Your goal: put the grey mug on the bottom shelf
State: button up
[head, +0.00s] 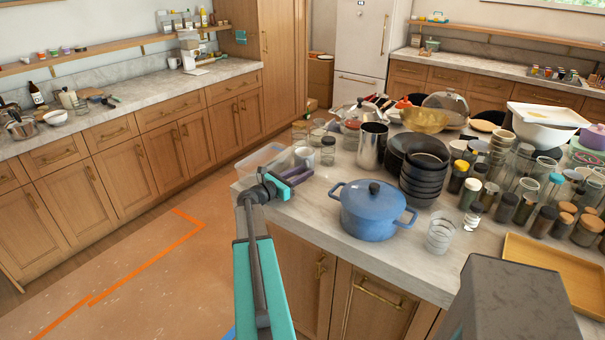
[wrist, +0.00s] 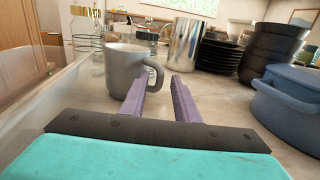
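The grey mug (wrist: 122,68) stands upright on the island counter, left of centre in the wrist view, with its handle on the right. In the head view the mug (head: 304,155) is near the island's left corner, partly behind my gripper (head: 293,175). In the wrist view my gripper (wrist: 162,80) has its two purple fingers apart, with nothing clamped between them. The left fingertip is close to the mug's handle; I cannot tell whether they touch. A long wooden wall shelf (head: 100,49) runs above the left counter, and part of a higher one (head: 18,3) shows at the top left.
A clear container (head: 262,158) is left of the mug. Glass jars (head: 328,150), a steel canister (head: 372,145), dark stacked bowls (head: 425,175) and a blue pot (head: 372,208) crowd the island. The floor (head: 150,265) between counters is open.

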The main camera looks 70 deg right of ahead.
jog(key=shift+w+a+f, duration=0.1)
jog(key=shift+w+a, duration=0.05)
jog(key=shift+a, duration=0.2)
jog(key=b+v, duration=0.4)
jog(key=v, duration=0.9)
jog(key=shift+w+b, duration=0.1)
jog(key=shift+b, duration=0.2)
jog(key=shift+o, duration=0.5)
jog(key=shift+d+f+b, duration=0.1)
jog(key=shift+d+b, duration=0.05)
jog(key=shift+b, duration=0.65)
jog(key=shift+d, duration=0.1)
jog(key=shift+d, duration=0.2)
jog(key=p+x, duration=0.2)
jog(key=x, duration=0.4)
jog(key=shift+s+d, duration=0.25)
jog(key=shift+d, duration=0.05)
jog(key=shift+s+d, duration=0.35)
jog(key=shift+d, duration=0.2)
